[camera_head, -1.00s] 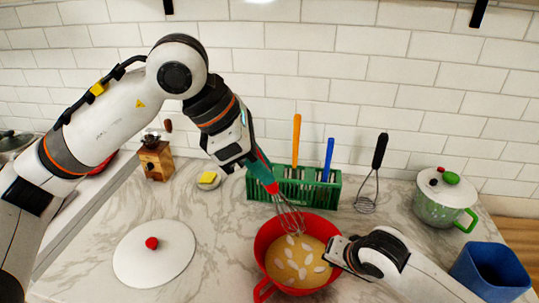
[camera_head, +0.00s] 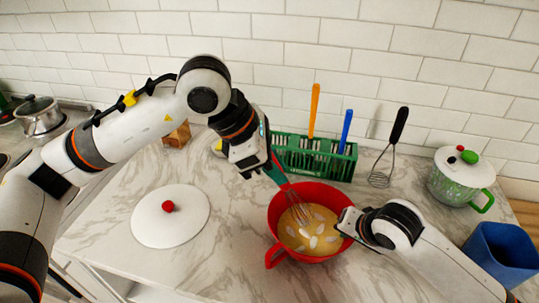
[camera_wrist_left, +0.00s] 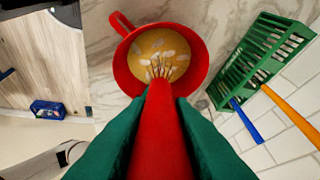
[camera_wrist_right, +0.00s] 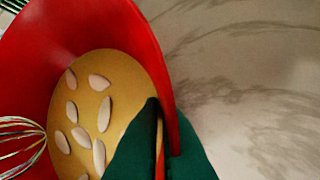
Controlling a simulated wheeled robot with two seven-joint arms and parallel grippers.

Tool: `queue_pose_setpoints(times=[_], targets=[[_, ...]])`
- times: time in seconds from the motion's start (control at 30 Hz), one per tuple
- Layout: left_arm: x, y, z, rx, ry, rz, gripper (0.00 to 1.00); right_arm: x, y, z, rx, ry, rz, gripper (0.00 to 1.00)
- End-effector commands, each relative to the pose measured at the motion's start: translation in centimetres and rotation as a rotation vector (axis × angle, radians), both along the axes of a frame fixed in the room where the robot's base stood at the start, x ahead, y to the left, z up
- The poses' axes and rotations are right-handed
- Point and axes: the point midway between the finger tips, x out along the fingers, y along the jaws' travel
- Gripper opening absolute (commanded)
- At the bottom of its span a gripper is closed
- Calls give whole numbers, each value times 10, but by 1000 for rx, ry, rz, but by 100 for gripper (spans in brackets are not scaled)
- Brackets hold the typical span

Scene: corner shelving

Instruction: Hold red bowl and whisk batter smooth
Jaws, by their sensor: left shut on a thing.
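The red bowl (camera_head: 274,215) stands on the counter and holds yellow batter (camera_head: 318,222) with several pale flakes; its handle points to the front left. My left gripper (camera_head: 272,170) is shut on the red whisk handle (camera_wrist_left: 160,130). The whisk wires (camera_head: 300,211) point down inside the bowl and show at the left edge of the right wrist view (camera_wrist_right: 20,140). I cannot tell how deep they reach into the batter. My right gripper (camera_head: 345,222) is shut on the bowl's right rim, one green finger inside and one outside (camera_wrist_right: 165,140).
A green rack (camera_head: 300,160) with orange and blue handled utensils stands behind the bowl. A black-handled whisk (camera_head: 397,130) leans on the wall. A white-lidded pot (camera_head: 460,180) and a blue container (camera_head: 500,252) stand right. A white lid (camera_head: 170,225) lies left.

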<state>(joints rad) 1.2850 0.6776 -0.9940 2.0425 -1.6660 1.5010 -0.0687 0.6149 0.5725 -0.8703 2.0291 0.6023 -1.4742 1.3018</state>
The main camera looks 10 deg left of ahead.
Motion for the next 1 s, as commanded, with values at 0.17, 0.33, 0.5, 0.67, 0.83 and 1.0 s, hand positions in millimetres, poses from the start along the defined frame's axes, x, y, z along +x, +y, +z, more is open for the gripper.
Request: queue_pose_setpoints(times=[0.17,0.33,0.5,0.67,0.83,1.0], targets=[[3,-6,-15,0,1,0,0,0,0,0,-1,0,0,0],[5,-11,-29,0,2,0,0,0,0,0,-1,0,0,0],[8,-15,-40,-1,3,1,0,0,0,0,-1,-1,-1,0],[9,-17,-46,1,2,0,0,0,0,0,-1,-1,-1,0],[10,-18,-48,0,0,1,0,0,0,0,-1,-1,-1,0],[9,-18,-48,0,0,1,0,0,0,0,-1,-1,-1,0]])
